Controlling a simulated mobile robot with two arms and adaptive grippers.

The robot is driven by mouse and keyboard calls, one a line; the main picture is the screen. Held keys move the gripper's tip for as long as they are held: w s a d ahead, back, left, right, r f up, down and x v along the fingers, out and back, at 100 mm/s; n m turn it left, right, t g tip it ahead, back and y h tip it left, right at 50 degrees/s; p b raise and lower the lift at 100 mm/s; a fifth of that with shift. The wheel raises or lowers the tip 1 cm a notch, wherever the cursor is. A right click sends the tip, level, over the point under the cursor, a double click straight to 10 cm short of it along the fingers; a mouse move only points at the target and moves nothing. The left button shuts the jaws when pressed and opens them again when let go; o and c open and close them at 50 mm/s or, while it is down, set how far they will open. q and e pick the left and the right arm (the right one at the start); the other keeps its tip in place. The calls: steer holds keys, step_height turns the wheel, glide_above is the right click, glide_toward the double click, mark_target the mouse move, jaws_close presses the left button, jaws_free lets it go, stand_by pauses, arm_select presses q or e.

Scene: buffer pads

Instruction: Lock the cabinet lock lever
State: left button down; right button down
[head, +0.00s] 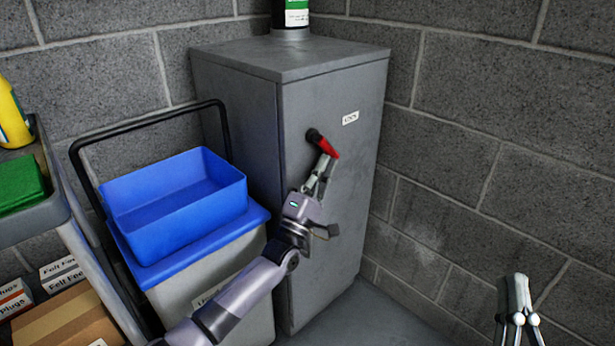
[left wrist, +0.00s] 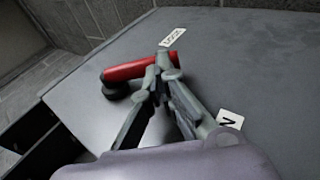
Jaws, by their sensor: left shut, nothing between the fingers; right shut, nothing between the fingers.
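The grey cabinet (head: 355,95) stands in the corner with its door facing me. Its lock lever (head: 326,146) has a red handle slanting down and to the right from a black pivot. The lever (left wrist: 128,71) also shows in the left wrist view. My left gripper (head: 328,163) is shut and empty, with its fingertips close to the red end of the lever; I cannot tell if they touch. The fingertips (left wrist: 163,68) overlap the lever's end in the left wrist view. My right gripper (head: 517,320) is shut and empty at the lower right, away from the cabinet.
A white label (head: 350,118) is above and right of the lever; another label (left wrist: 230,119) with an N is partly hidden by my gripper. A blue bin (head: 175,205) sits on a cart left of the cabinet. Block walls (head: 480,120) close in behind and right.

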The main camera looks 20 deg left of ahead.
arm_select(q)
steer(key=shift+w+d, duration=0.15)
steer(key=shift+w, duration=0.1)
arm_select(e)
steer(key=shift+s+d+r+t, duration=0.1)
steer(key=shift+s+r+t, duration=0.55)
steer(key=shift+r+t, duration=0.25)
steer(key=shift+s+r, duration=0.1)
